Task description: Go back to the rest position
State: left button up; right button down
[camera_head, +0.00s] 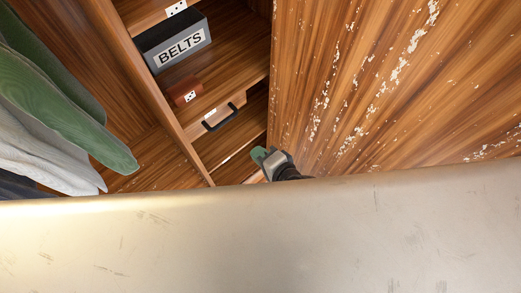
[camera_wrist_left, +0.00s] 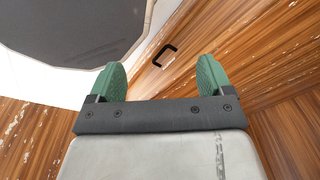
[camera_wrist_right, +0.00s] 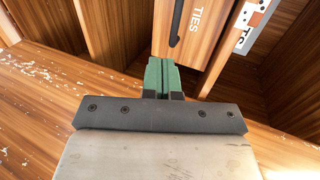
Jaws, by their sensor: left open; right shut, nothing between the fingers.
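My right gripper (camera_head: 259,154) shows in the head view just past the edge of my own pale body, low in front of the wardrobe shelves. In the right wrist view its green fingers (camera_wrist_right: 161,75) are pressed together with nothing between them. Behind them is a wooden drawer front (camera_wrist_right: 190,40) marked TIES with a black handle; I cannot tell whether the fingers touch it. My left gripper (camera_wrist_left: 160,80) is open and empty in the left wrist view, its green fingers wide apart. The left gripper is not visible in the head view.
A grey BELTS box (camera_head: 172,46) and a small red-brown item (camera_head: 185,91) sit on the shelves. A drawer with a black handle (camera_head: 220,117) is below. Green and grey clothes (camera_head: 60,95) hang at left. A worn wooden panel (camera_head: 390,80) stands at right.

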jog(key=s+d+f+n+g+h, duration=0.2)
jog(key=s+d+f, duration=0.1)
jog(key=f, duration=0.4)
jog(key=s+d+f+n+g+h, duration=0.1)
jog(key=s+d+f+n, duration=0.15)
jog(key=f, duration=0.45)
jog(key=s+d+f+n+g+h, duration=0.2)
jog(key=s+d+f, duration=0.2)
jog(key=f, duration=0.4)
pick_arm(q)
jog(key=shift+s+d, duration=0.35)
jog(key=shift+s, duration=0.05)
pick_arm(e)
jog(key=s+d+f+n+g+h, duration=0.1)
jog(key=s+d+f+n, duration=0.1)
jog(key=s, duration=0.4)
jog(key=s+d+f+n+g+h, duration=0.1)
jog(key=s+d+f+n+g, duration=0.1)
jog(key=s+d+f, duration=0.3)
jog(key=s+d+f+n+g+h, duration=0.1)
jog(key=s+d+f, duration=0.3)
jog(key=s, duration=0.4)
jog(key=shift+s+d+f+n+g, duration=0.15)
jog(key=shift+d+f+n+g, duration=0.2)
jog(key=shift+n, duration=0.5)
jog(key=shift+a+r, duration=0.1)
jog(key=shift+a, duration=0.1)
